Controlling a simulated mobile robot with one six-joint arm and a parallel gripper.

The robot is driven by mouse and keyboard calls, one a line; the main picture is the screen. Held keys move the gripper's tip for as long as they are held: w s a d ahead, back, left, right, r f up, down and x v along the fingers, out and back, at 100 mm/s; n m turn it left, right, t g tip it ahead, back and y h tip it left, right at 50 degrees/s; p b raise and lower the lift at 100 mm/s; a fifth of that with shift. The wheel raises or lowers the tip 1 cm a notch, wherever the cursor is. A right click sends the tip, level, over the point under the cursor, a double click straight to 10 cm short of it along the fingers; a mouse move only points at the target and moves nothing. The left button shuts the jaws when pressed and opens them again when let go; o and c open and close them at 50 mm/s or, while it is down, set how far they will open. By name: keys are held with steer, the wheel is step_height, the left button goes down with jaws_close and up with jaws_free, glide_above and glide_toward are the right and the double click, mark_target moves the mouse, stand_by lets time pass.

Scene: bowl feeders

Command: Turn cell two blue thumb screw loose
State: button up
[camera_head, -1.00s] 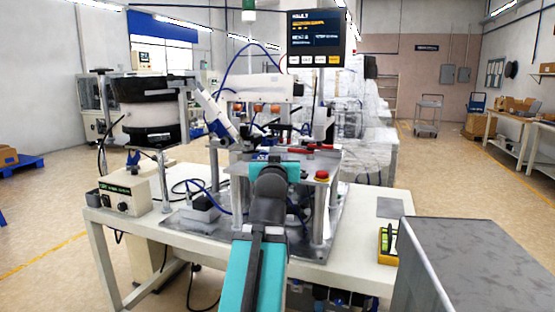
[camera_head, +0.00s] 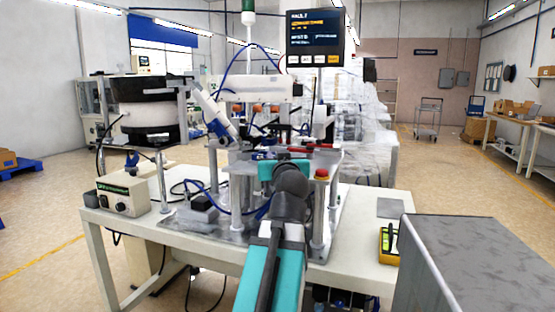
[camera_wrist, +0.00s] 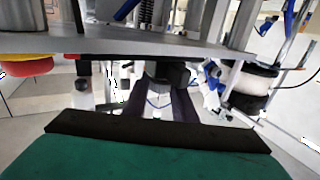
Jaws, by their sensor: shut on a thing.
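My gripper (camera_wrist: 160,100) reaches in over the top plate of the cell's fixture (camera_wrist: 110,44), which shows upside down in the wrist view. Its two dark fingers are shut on a small part at the middle of the fixture. I take this part for the blue thumb screw, but it is mostly hidden between the fingers and its colour is not clear. In the head view my teal arm and dark wrist cover the fingertips and the screw.
A red emergency button (camera_head: 321,174) stands on the fixture's right corner. A black-and-white bowl feeder (camera_head: 146,105) and a controller box (camera_head: 126,192) are at the left. A display (camera_head: 315,38) rises behind. A yellow tray (camera_head: 388,243) lies on the table's right side.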

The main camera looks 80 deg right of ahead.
stand_by(0.3)
steer(key=o, duration=1)
steer(key=shift+o, duration=0.2)
steer(key=shift+a, duration=0.15)
